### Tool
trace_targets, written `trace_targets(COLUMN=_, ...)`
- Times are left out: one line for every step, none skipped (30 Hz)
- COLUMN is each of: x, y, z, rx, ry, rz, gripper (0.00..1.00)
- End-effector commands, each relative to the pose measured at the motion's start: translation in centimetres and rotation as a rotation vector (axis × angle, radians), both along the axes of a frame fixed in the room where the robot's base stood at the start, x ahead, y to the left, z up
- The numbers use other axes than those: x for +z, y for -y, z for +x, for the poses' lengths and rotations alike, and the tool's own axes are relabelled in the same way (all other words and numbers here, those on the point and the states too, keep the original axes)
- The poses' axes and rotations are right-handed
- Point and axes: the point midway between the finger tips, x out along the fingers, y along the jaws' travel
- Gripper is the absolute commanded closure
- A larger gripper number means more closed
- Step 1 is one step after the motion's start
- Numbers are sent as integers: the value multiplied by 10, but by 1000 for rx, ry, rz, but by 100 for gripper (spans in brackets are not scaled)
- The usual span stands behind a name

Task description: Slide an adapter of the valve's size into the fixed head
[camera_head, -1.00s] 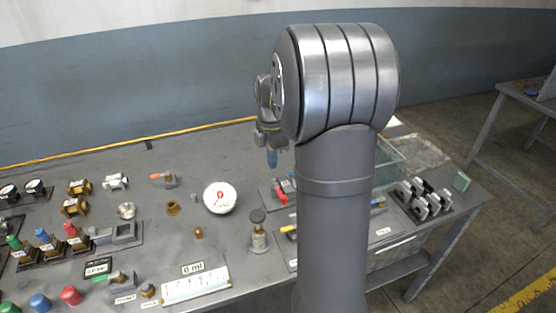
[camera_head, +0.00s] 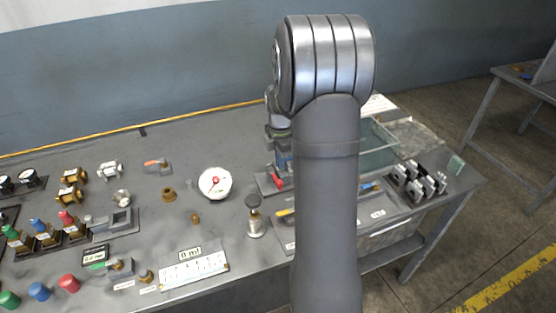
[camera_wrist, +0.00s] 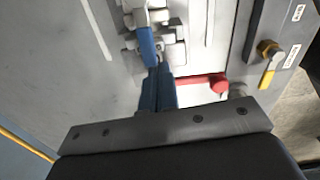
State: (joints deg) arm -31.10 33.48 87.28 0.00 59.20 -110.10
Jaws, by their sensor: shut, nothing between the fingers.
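My gripper (camera_wrist: 158,88) points down with its blue fingers together and nothing between them. In the head view it shows beside my arm (camera_head: 283,158), partly hidden. In the wrist view the fingertips are close to a blue lever (camera_wrist: 147,42) on a pale metal fitting (camera_wrist: 150,18); I cannot tell whether they touch. A red-handled valve (camera_head: 277,180) is near the gripper, and its red handle (camera_wrist: 203,82) lies right of the fingers. Loose brass fittings (camera_head: 168,195) and (camera_head: 195,218) stand on the bench. I cannot tell which piece is the adapter or the fixed head.
A white gauge (camera_head: 214,183) and an upright valve with a black knob (camera_head: 254,215) stand left of my arm. A yellow-handled valve (camera_wrist: 268,62) is right in the wrist view. Colored knobs (camera_head: 40,290) line the front left. A clear bin (camera_head: 380,140) is behind my arm.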

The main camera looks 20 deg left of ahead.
Motion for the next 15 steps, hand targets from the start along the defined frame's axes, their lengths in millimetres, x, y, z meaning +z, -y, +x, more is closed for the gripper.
trace_targets(x=0, y=0, z=0, rx=0, ry=0, rz=0, gripper=100)
trace_targets(x=0, y=0, z=0, rx=0, ry=0, rz=0, gripper=100)
trace_targets(x=0, y=1, z=1, rx=-1, ry=0, rz=0, gripper=100)
trace_targets(x=0, y=2, z=3, rx=-2, ry=0, rz=0, gripper=100)
trace_targets(x=0, y=4, z=6, rx=-3, ry=0, rz=0, gripper=100)
trace_targets(x=0, y=7, z=9, rx=-4, ry=0, rz=0, gripper=100)
trace_targets(x=0, y=9, z=12, rx=-4, ry=-1, rz=-1, gripper=100)
trace_targets(x=0, y=10, z=13, rx=-3, ry=-1, rz=-1, gripper=100)
trace_targets(x=0, y=11, z=14, rx=-2, ry=-1, rz=-2, gripper=100)
trace_targets(x=0, y=11, z=13, rx=-1, ry=-1, rz=-1, gripper=100)
trace_targets(x=0, y=10, z=13, rx=-1, ry=-1, rz=-1, gripper=100)
trace_targets(x=0, y=10, z=13, rx=-1, ry=-1, rz=-1, gripper=100)
trace_targets(x=0, y=10, z=13, rx=-1, ry=-1, rz=-1, gripper=100)
trace_targets(x=0, y=10, z=13, rx=-1, ry=-1, rz=-1, gripper=100)
trace_targets(x=0, y=10, z=13, rx=-1, ry=-1, rz=-1, gripper=100)
